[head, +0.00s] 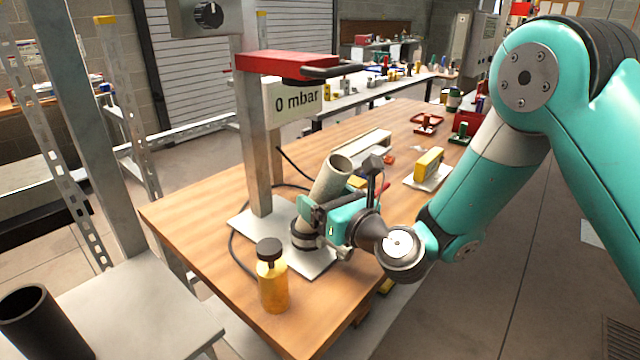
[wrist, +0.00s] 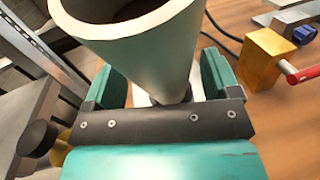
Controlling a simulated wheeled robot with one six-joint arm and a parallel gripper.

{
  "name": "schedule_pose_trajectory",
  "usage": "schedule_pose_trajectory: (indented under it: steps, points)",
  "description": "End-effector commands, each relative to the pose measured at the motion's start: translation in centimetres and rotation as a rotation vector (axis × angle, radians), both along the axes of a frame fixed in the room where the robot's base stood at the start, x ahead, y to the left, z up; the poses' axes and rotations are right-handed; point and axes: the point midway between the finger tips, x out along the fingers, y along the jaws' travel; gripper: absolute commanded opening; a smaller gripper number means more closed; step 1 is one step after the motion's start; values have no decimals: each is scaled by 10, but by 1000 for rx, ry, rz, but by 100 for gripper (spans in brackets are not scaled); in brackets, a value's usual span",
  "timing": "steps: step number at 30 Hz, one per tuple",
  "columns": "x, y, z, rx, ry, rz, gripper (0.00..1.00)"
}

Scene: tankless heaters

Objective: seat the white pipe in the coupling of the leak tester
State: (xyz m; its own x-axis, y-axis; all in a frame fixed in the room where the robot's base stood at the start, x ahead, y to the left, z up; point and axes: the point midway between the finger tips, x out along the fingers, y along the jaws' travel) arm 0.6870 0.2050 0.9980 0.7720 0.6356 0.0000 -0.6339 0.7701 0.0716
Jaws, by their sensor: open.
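The white pipe (head: 327,184) stands at the leak tester, its open top leaning right of the tester's post. The dark ring-shaped coupling (head: 304,238) sits on the tester's base plate (head: 318,262). The leak tester (head: 255,150) has a red top arm and a sign reading 0 mbar. In the wrist view the pipe (wrist: 150,50) rises between the two teal fingers of my gripper (wrist: 162,82), which is open around it.
An amber bottle with a dark cap (head: 271,278) stands at the table's front edge, left of my gripper. A yellow block (head: 429,163) on a plate lies farther right. A dark cable runs over the wooden table (head: 190,215). A black pipe (head: 40,325) stands at lower left.

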Motion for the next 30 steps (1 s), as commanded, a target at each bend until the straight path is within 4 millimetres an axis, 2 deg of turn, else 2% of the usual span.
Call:
schedule_pose_trajectory:
  steps: [10,11,15,18,19,20,26,30]
  points:
    - [4,3,-1,1,1,0,82]
    - [4,3,-1,1,1,0,77]
    - [4,3,-1,1,1,0,45]
    - [4,3,-1,1,1,0,26]
    - [4,3,-1,1,1,0,26]
    - [4,3,-1,1,1,0,21]
    - [4,3,2,1,0,0,21]
    - [4,3,21,1,-3,1,21]
